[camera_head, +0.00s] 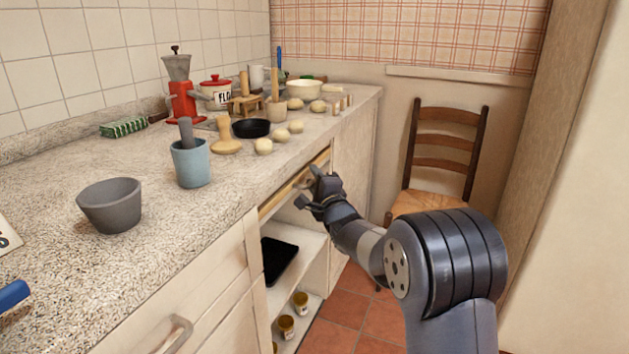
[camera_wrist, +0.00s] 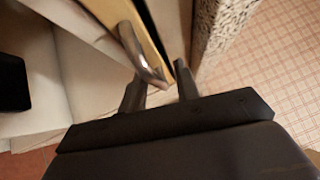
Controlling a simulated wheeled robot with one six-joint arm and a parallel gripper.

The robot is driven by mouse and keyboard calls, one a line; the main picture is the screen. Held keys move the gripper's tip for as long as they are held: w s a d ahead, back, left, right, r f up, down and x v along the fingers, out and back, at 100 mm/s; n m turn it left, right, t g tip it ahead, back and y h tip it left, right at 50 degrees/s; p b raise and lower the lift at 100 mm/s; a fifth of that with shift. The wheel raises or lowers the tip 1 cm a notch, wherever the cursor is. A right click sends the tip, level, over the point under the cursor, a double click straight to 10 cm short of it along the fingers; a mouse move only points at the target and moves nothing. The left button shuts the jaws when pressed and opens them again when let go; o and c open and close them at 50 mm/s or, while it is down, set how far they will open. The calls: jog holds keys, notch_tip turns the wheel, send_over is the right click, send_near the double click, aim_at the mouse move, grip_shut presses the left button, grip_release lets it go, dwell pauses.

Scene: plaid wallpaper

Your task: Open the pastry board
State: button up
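The pastry board (camera_head: 281,196) is a pale wooden slab with a thin front edge, set in a slot just under the countertop. Its front edge also shows in the wrist view (camera_wrist: 112,17). A curved metal handle (camera_wrist: 139,52) sits on that front edge. My gripper (camera_head: 312,186) is at the handle, and its dark fingers (camera_wrist: 159,74) are apart in the wrist view. The handle's near end reaches between them, closer to the left finger. Whether a finger touches it I cannot tell. In the head view my gripper hides part of the handle.
An open shelf below holds a black tray (camera_head: 279,259) and several small jars (camera_head: 286,326). A drawer front with a handle (camera_head: 172,335) is at left. Bowls, dough balls and tools stand on the countertop (camera_head: 90,245). A wooden chair (camera_head: 440,155) stands behind my arm.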

jog(key=shift+c, duration=0.3)
grip_shut()
dwell(0.3)
